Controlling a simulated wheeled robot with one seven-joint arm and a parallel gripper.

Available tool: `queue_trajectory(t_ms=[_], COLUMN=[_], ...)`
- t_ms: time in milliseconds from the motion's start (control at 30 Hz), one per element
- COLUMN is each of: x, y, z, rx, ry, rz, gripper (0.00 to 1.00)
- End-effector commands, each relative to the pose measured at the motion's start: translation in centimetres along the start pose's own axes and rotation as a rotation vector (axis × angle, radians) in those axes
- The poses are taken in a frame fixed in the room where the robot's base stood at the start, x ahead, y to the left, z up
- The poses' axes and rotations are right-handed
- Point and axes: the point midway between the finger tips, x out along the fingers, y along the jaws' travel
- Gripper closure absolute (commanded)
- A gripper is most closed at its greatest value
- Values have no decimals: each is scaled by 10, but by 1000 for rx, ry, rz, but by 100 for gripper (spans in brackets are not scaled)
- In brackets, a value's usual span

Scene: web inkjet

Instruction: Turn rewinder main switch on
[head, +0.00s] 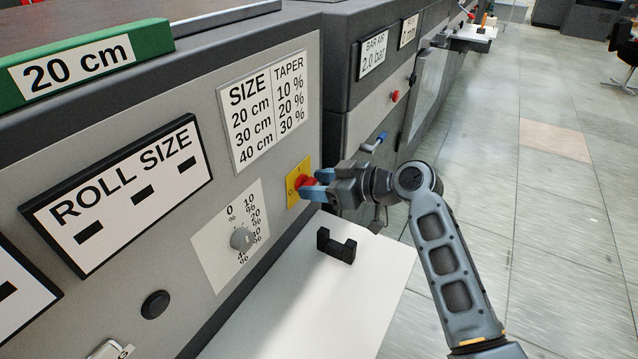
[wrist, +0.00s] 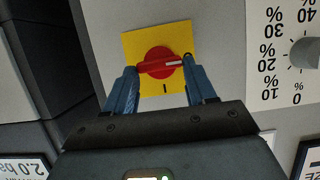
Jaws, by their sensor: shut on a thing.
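The rewinder main switch is a red rotary knob (head: 306,183) on a square yellow plate (head: 293,192) on the grey machine face. In the wrist view, which shows the panel upside down, the red handle (wrist: 160,63) lies roughly level across the yellow plate (wrist: 140,41). A pale line on the handle points right there, away from the "I" mark below it. My gripper (head: 313,184) has its blue fingers at the two ends of the handle and is shut on it. In the wrist view the fingers (wrist: 160,72) hide parts of the plate.
A white taper dial plate with a grey knob (head: 241,239) is left of and below the switch. A SIZE/TAPER chart (head: 264,109) is above. A white shelf (head: 318,301) with a black bracket (head: 336,246) juts out below. Open floor (head: 560,200) lies right.

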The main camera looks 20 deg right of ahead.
Motion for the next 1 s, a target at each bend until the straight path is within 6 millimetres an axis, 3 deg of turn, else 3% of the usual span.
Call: queue_trajectory(t_ms=[467,1000], x=[0,2], y=[2,9], z=[0,3], rx=[76,506], ry=[0,0], rz=[-33,-210], gripper=[75,75])
